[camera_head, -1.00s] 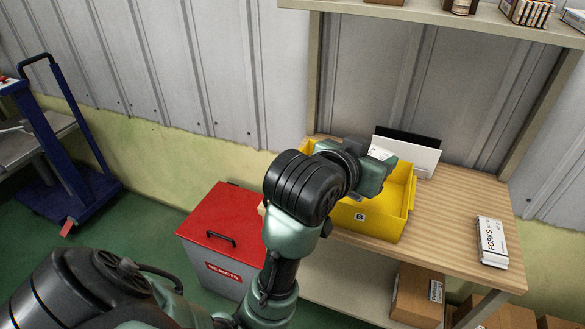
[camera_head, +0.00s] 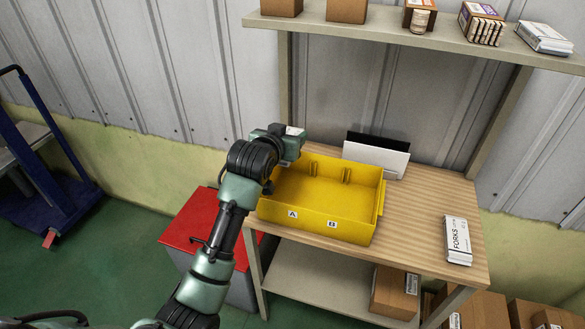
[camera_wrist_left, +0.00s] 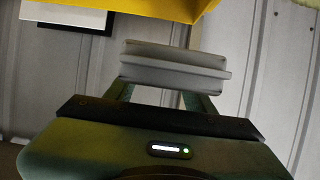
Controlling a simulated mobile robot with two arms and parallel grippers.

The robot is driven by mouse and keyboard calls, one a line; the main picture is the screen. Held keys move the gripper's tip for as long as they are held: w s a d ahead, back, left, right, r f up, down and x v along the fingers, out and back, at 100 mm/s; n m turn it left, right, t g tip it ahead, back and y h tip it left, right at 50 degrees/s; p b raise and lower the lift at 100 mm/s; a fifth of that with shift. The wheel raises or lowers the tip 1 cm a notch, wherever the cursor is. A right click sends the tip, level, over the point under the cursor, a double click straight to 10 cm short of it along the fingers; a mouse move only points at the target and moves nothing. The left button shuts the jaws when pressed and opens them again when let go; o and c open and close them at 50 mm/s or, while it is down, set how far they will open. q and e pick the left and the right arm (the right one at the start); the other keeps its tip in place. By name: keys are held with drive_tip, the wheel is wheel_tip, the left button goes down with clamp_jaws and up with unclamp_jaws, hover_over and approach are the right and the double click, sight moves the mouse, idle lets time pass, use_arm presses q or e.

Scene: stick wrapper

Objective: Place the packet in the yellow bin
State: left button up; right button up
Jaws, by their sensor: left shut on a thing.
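The yellow bin (camera_head: 348,231) stands open on the wooden table, with A and B labels on its front wall; its visible floor is bare. My left gripper (camera_head: 290,140) is at the bin's back left corner, level with or above the rim; I cannot tell its exact height. In the left wrist view my left gripper (camera_wrist_left: 165,95) is shut on a pale grey-white packet (camera_wrist_left: 172,66), which lies across the fingertips. The yellow bin also shows at the top of that view (camera_wrist_left: 150,7). My right gripper is not in view.
A white forks box (camera_head: 459,240) lies at the table's right. A white panel (camera_head: 376,160) stands behind the bin. A shelf (camera_head: 400,38) with several boxes hangs above. A red-lidded container (camera_head: 190,228) stands left of the table.

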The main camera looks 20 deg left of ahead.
use_arm(q)
wheel_tip(320, 180, down, 10)
drive_tip(key=shift+f, duration=0.2)
drive_tip(key=shift+s+f, duration=0.1)
drive_tip(key=shift+f, duration=0.15)
drive_tip(key=shift+f, duration=0.1)
drive_tip(key=shift+s+d+f, duration=0.1)
drive_tip(key=shift+s+f, duration=0.15)
drive_tip(key=shift+f, duration=0.45)
drive_tip(key=o, duration=1.4)
drive_tip(key=shift+d, duration=0.15)
drive_tip(key=shift+r, duration=0.25)
drive_tip(key=v, duration=0.4)
drive_tip(key=r+v, duration=0.1)
drive_tip(key=v, duration=0.7)
drive_tip(key=shift+w+a+r, duration=0.2)
drive_tip(key=shift+w+a, duration=0.05)
drive_tip(key=shift+w, duration=0.05)
